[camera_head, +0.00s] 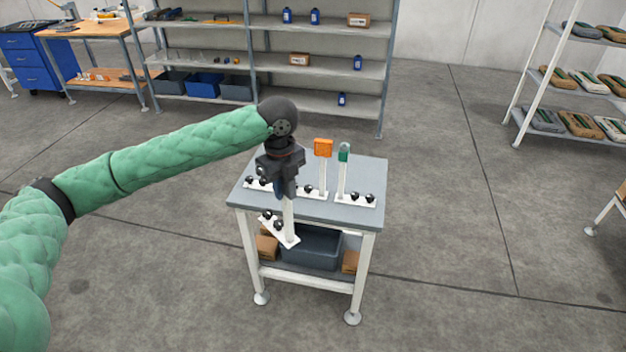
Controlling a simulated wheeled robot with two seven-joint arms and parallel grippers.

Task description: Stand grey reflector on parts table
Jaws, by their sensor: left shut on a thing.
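My left gripper (288,190) is shut on the upper part of a reflector with a white post (289,222) and a white base with dark round knobs. Its head is hidden by the gripper, so its colour cannot be told. It hangs before the front edge of the grey-topped parts table (315,208), with its base below the tabletop's level in the picture. On the table stand an orange-headed reflector (323,148) and a green-headed reflector (344,153). Another white base (257,185) with knobs shows at the table's left; what stands on it is hidden. My right gripper is not in view.
A dark bin (312,250) and brown boxes (350,262) sit on the table's lower shelf. Shelving (325,75) with bottles and bins stands behind. A workbench (90,30) is at back left, a rack (560,85) at right. Floor around the table is clear.

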